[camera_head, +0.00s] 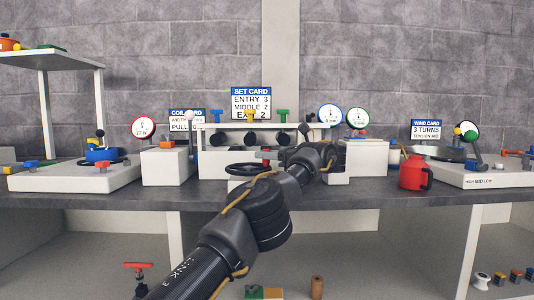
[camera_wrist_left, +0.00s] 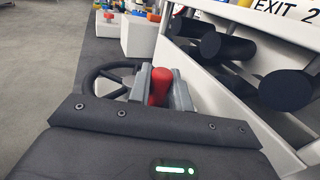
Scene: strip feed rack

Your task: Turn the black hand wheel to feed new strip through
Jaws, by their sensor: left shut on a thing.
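The black hand wheel (camera_head: 240,168) lies flat at the front of the strip rack, at the middle of the table. In the left wrist view the wheel rim (camera_wrist_left: 88,82) shows to the left of the fingers. My left gripper (camera_wrist_left: 160,88) is shut on a red upright handle (camera_wrist_left: 161,84), with a grey finger on either side. The handle seems to stand at the wheel's edge; its foot is hidden by the gripper. My arm covers part of the wheel's right side in the head view. The black rollers (camera_wrist_left: 228,48) sit in the rack beside the gripper. My right gripper is not in view.
The set card (camera_head: 251,103) stands behind the rack. White blocks with dials flank it. A red can (camera_head: 415,173) stands near the table's front edge at right. The wind card (camera_head: 426,130) is behind it. The dark table front (camera_head: 150,198) is clear at left.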

